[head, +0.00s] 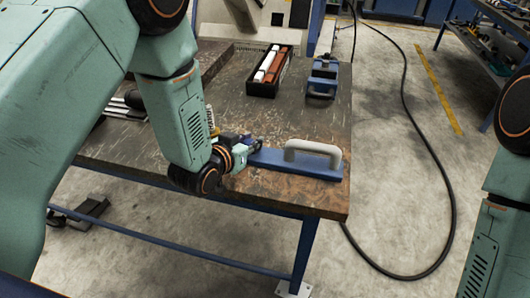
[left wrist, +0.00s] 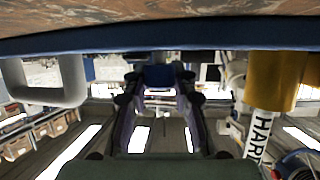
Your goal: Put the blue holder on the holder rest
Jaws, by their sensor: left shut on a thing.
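The blue holder (head: 318,169) appears to be the long flat blue bar with a pale grey arched handle (head: 314,150) near the table's front right corner. In the left wrist view its blue edge (left wrist: 220,38) runs across the top, with the handle at left. My left gripper (head: 254,146) is at the bar's left end, shut on a small blue part (left wrist: 160,76) that seems to belong to it. I cannot tell whether the bar touches the table. I cannot tell for sure which thing is the holder rest. My right gripper is out of view.
A blue block with a grey front (head: 321,84) stands at the back right. A black tray (head: 263,89) with white and red bars is left of it. A yellow-and-white labelled cylinder (left wrist: 268,95) is close to my left gripper. The table (head: 225,90) has bare room mid-table.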

